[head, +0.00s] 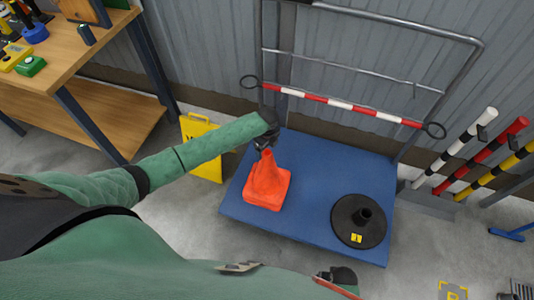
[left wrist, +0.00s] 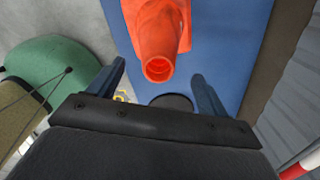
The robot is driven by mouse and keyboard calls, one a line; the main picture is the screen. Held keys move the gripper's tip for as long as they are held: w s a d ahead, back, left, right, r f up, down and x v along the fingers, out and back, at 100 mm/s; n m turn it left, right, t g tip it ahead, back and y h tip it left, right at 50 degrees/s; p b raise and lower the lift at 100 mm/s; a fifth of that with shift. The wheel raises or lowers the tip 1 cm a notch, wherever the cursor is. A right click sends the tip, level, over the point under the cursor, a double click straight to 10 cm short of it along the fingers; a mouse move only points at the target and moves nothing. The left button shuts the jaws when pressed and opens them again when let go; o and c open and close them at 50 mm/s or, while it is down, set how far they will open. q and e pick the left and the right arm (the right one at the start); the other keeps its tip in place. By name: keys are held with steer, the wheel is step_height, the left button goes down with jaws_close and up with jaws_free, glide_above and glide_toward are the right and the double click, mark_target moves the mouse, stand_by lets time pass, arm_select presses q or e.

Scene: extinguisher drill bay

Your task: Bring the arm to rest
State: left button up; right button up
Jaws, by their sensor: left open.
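An orange traffic cone (head: 268,185) stands upright on the blue deck of a platform cart (head: 310,185). My left gripper (head: 266,143) is right at the cone's top in the head view, its fingers small and partly hidden by the wrist. In the left wrist view the gripper (left wrist: 158,72) is open. The cone (left wrist: 160,25) shows its hollow tip in the gap between the fingers, and neither finger visibly touches it.
A black round base (head: 345,222) with a yellow label lies on the deck's right side. A red-white bar (head: 340,104) crosses the cart's handle frame. A yellow sign (head: 201,150) stands left of the cart, beside a wooden workbench (head: 75,50). Striped posts (head: 482,155) stand at right.

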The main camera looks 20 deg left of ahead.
arm_select(q)
steer(key=shift+r, duration=1.65)
arm_select(e)
steer(key=shift+w+a+r, duration=0.2)
steer(key=shift+r, duration=0.45)
steer(key=shift+w+a+r, duration=0.2)
steer(key=shift+r, duration=0.45)
arm_select(q)
steer(key=shift+n, duration=0.3)
